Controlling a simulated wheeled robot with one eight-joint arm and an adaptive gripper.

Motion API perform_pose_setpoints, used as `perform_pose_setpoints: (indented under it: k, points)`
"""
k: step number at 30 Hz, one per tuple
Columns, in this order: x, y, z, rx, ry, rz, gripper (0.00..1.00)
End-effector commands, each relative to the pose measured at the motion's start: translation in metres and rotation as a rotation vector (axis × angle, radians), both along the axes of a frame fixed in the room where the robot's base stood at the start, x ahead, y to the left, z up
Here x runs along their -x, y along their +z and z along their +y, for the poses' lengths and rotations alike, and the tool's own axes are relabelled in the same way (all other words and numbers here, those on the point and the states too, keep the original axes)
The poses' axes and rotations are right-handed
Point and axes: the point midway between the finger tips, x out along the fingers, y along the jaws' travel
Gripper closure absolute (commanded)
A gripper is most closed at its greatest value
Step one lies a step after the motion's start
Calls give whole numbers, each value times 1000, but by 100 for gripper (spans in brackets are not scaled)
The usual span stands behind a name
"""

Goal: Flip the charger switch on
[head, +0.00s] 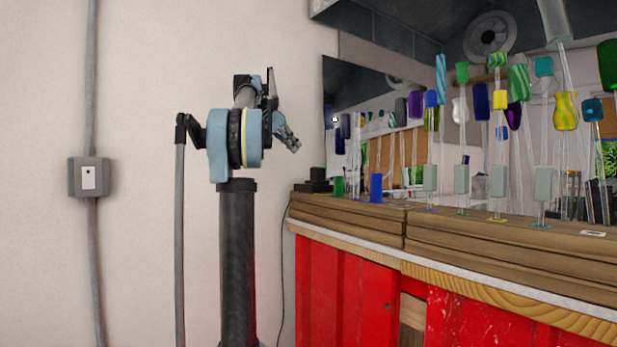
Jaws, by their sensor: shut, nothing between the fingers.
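A grey wall box (74,178) with a white switch plate (89,177) is fixed to the pale wall at the left, on a vertical conduit. A small black device (313,181) sits at the left end of the wooden bench top, and a thin dark cable hangs down beside that end. I cannot tell which of the two is the charger switch, or its setting. My gripper (292,140) is shut and empty, at the end of the folded arm in mid-picture. It is above and left of the black device and well to the right of the wall box.
The wooden bench top (500,249) runs along the right above red panels (345,290). Many coloured glass rods stand upright on it, with a green cup (337,187) and a blue cup (376,188) near its left end. The wall between the box and my arm is mostly clear.

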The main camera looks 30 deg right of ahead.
Motion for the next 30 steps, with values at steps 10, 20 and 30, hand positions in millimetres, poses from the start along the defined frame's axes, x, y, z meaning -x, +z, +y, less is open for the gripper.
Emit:
perform_pose_setpoints:
  k: [10,20,30]
  points:
    - [1,-3,-3,-1,1,1,100]
    - [4,-36,-36,-1,-1,2,100]
    - [7,-78,-72,-1,1,0,100]
